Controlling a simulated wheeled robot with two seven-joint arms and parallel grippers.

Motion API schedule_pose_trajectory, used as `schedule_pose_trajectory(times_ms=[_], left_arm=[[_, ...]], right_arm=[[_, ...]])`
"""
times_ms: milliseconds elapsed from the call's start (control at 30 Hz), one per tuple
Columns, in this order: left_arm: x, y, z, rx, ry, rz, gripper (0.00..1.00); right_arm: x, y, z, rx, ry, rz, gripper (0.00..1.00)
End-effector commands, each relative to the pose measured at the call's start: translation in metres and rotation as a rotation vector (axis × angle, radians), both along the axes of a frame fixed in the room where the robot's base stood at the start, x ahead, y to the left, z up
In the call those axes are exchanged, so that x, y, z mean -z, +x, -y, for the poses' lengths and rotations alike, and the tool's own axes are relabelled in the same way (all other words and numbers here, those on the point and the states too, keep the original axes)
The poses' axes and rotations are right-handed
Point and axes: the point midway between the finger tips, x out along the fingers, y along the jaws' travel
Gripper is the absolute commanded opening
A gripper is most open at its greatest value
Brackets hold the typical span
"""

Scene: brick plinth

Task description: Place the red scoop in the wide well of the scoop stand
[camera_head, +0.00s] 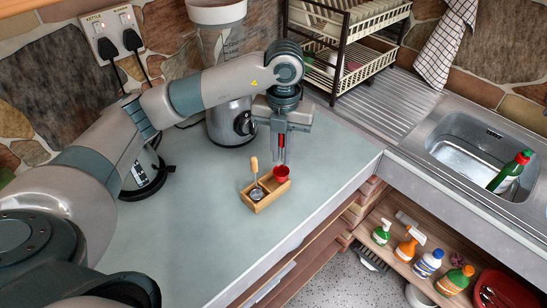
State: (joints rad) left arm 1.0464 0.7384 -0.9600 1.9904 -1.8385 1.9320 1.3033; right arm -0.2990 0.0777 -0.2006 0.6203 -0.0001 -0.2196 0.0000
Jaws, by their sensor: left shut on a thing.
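The wooden scoop stand (270,199) sits on the pale counter. A metal scoop with a wooden handle (254,168) stands in its left part. The red scoop (282,174) is upright, its bowl at the right, back end of the stand. I cannot tell whether the bowl is above the stand or resting in a well. My left gripper (281,157) points down above the bowl, shut on the red scoop's handle. The fingers partly hide the handle. My right gripper is out of view.
A blender (227,123) stands close behind the left arm, and a kettle (150,178) is at the left. A dish rack (352,50) and sink (470,160) are at the right. Counter in front of the stand is clear up to its edge.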

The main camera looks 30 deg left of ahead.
Motion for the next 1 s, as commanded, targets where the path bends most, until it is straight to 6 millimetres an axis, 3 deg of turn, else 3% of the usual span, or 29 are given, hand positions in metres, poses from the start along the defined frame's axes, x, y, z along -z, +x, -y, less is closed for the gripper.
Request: schedule_pose_trajectory(times_ms=[100, 233, 667, 1000], left_arm=[[0.007, 0.001, -0.016, -0.003, 0.001, -0.002, 0.0], [0.013, 0.002, -0.023, -0.001, 0.0, 0.0, 0.0], [0.018, 0.002, -0.024, 0.0, 0.0, -0.001, 0.0], [0.052, 0.002, -0.024, 0.0, 0.0, 0.0, 0.0]], right_arm=[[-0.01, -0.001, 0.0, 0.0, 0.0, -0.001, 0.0], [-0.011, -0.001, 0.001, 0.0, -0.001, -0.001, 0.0], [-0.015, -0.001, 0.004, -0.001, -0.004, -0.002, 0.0], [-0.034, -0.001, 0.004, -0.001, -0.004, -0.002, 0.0]])
